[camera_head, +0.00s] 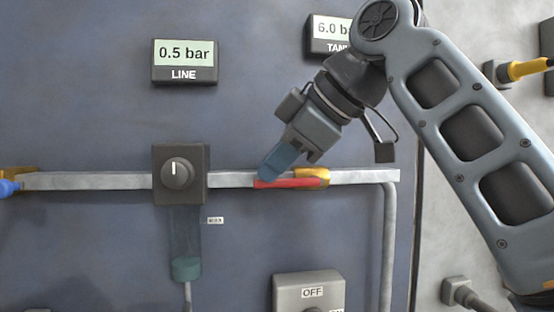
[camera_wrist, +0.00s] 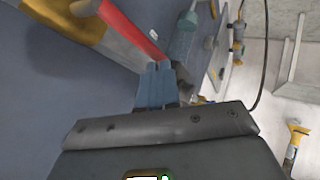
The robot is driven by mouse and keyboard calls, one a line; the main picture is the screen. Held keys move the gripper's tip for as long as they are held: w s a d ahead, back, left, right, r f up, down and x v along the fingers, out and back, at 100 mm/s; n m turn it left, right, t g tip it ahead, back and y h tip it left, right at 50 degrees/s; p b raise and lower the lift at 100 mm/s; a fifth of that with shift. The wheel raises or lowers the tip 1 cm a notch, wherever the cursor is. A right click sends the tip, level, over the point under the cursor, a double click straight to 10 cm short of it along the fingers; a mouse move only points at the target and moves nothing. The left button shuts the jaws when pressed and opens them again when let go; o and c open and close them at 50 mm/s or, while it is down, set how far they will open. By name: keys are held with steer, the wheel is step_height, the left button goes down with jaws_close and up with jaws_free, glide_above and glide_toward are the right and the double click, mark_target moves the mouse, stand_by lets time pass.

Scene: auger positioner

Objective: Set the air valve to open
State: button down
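The air valve has a brass body (camera_head: 313,174) on the grey horizontal pipe and a red lever (camera_head: 290,183). The lever lies along the pipe, pointing left from the body. In the wrist view the red lever (camera_wrist: 130,28) runs from the brass body (camera_wrist: 62,22) at the upper left toward my fingertips. My gripper (camera_head: 268,172) is at the lever's left, free end, and its blue fingers overlap it in the head view. The fingers (camera_wrist: 157,70) look closed together, with the lever's end just beyond their tips. I cannot tell whether they touch it.
A LINE display (camera_head: 184,61) reads 0.5 bar; a TANK display (camera_head: 328,35) showing 6.0 is partly hidden by my arm. A black regulator knob (camera_head: 177,173) with a clear bowl below sits left on the pipe. A grey OFF switch box (camera_head: 310,291) is below. A blue-handled fitting (camera_head: 10,187) is far left.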

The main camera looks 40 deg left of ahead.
steer(key=shift+f, duration=0.25)
